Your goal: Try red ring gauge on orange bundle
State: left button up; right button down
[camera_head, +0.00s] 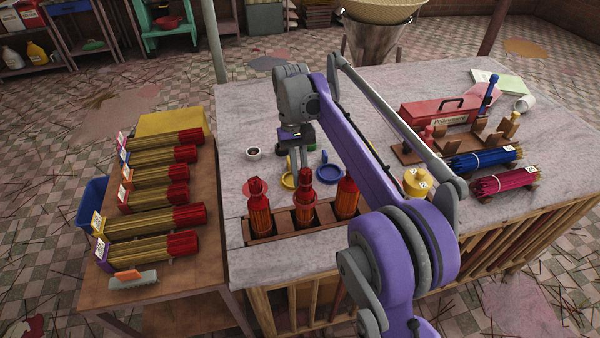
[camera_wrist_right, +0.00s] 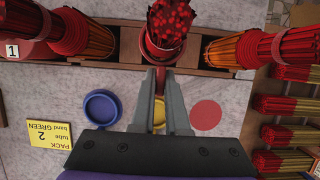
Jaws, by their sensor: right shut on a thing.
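Three upright orange bundles with red tips stand in a wooden rack: left (camera_head: 258,215), middle (camera_head: 304,208) and right (camera_head: 347,200). My right gripper (camera_head: 303,167) is just behind the middle bundle. In the right wrist view its fingers (camera_wrist_right: 161,82) are shut on the narrow handle of the red ring gauge (camera_wrist_right: 152,50). The ring appears to be around the middle bundle, below its red tips (camera_wrist_right: 170,18); its far side is hidden, and I cannot tell how snugly it fits. My left gripper is not in view.
A side table (camera_head: 135,285) holds several lying bundles. Blue (camera_head: 482,158) and magenta (camera_head: 503,181) bundles lie at right.

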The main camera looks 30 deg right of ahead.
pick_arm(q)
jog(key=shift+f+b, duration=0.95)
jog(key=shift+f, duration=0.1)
pick_arm(e)
jog(key=shift+f, duration=1.9)
jog(key=shift+r+p, duration=3.2)
jog(key=shift+r, duration=1.05)
pick_arm(q)
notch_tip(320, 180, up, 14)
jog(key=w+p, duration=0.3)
jog(key=p, duration=0.2)
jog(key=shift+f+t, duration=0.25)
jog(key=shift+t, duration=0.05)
pick_arm(e)
notch_tip(320, 180, up, 9)
jog(key=shift+f, duration=0.15)
